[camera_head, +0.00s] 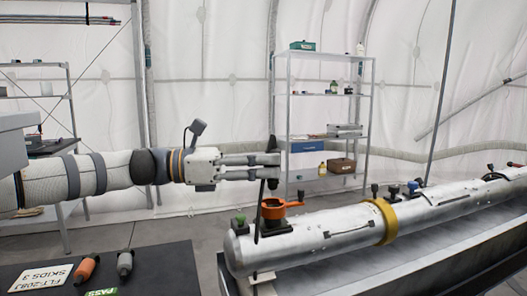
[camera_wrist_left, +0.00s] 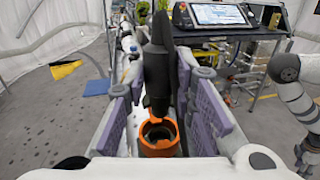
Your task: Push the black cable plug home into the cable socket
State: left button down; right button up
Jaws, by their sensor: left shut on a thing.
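My left gripper (camera_head: 278,166) is shut on the black cable plug (camera_head: 272,184) and holds it roughly upright over the near end of the silver cylinder. The plug also shows in the left wrist view (camera_wrist_left: 158,70), between the purple-grey finger pads. The orange ring-shaped socket (camera_head: 273,208), with a side lever, sits on the cylinder just below the plug. In the left wrist view the round opening of the socket (camera_wrist_left: 158,146) shows under the plug's lower end. Whether the plug's tip touches or enters it cannot be told.
A thin dark strip (camera_head: 257,218) hangs beside the socket. A green-capped fitting (camera_head: 240,220) stands left of it. The silver cylinder (camera_head: 340,222) with a yellow band (camera_head: 386,220) extends right. A dark table (camera_head: 150,270) holds orange and grey plugs at lower left.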

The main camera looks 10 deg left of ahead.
aim_at(262, 203)
pick_arm(q)
jog(key=shift+f, duration=1.35)
jog(key=shift+f, duration=1.5)
dwell(0.6)
jog(key=c, duration=1.3)
grip_release()
jog(key=shift+r, duration=0.1)
jog(key=v, duration=1.2)
